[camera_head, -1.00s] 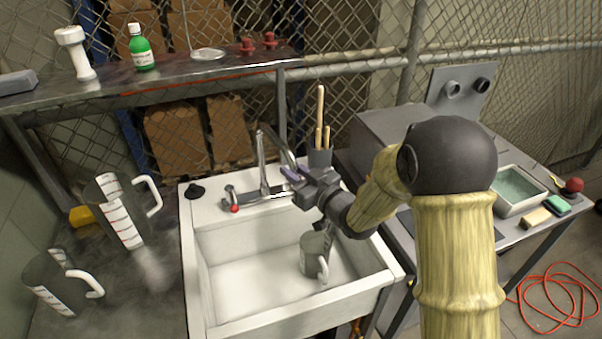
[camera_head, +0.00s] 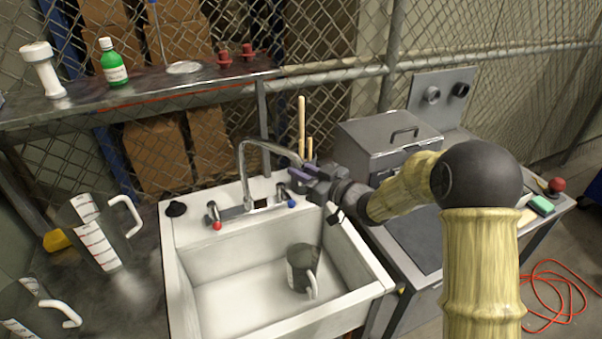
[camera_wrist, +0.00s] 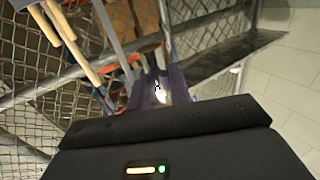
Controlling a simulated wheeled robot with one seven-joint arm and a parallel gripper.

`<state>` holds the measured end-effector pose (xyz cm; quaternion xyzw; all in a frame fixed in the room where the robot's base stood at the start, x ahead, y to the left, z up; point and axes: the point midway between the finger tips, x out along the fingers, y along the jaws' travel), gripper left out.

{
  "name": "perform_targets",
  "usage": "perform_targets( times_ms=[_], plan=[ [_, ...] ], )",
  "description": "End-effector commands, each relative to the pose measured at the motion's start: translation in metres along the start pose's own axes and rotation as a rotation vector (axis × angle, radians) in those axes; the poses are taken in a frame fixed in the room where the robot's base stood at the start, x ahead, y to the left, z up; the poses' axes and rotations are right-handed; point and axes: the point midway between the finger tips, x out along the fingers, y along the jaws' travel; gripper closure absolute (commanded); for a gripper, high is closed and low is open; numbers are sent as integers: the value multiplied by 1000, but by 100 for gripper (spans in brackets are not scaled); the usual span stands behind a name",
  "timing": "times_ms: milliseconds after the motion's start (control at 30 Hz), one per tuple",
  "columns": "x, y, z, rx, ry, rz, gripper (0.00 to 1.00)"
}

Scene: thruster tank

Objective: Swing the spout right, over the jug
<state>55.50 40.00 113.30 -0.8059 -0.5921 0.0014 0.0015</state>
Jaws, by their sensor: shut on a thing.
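The metal spout (camera_head: 243,171) rises from the tap body at the back of the sink and arches right. Its free end reaches my gripper (camera_head: 303,172), whose purple fingers are shut on it. In the wrist view my gripper (camera_wrist: 160,88) shows a small bright patch between the fingers; the spout's shape there is unclear. The dark grey jug (camera_head: 300,266) with a white handle stands upright in the white sink (camera_head: 232,303), toward its right side. In the head view the spout's end is higher than the jug and nearly in line with it; I cannot tell whether it is directly over it.
Red-marked (camera_head: 216,224) and blue-marked (camera_head: 291,203) tap handles flank the spout. Wooden-handled tools (camera_head: 302,125) stand behind my gripper. A grey lidded box (camera_head: 388,140) is on the right-hand bench. Two measuring jugs, one nearer the sink (camera_head: 97,235), stand left. The sink's left half is clear.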

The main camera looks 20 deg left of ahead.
Motion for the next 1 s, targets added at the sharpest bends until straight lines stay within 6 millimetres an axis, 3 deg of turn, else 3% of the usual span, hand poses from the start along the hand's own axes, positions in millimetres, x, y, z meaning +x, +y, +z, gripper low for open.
perform_targets(
  times_ms=[300, 333, 433, 767, 1000],
  plan=[
    [-1, 2, 0, 2, 0, 4, 100],
    [-1, 2, 0, 2, 0, 4, 78],
    [0, 2, 0, 1, 1, 4, 61],
    [-3, 1, 0, 0, 0, 3, 61],
    [-30, 2, 1, 0, 0, 5, 61]
  ],
)
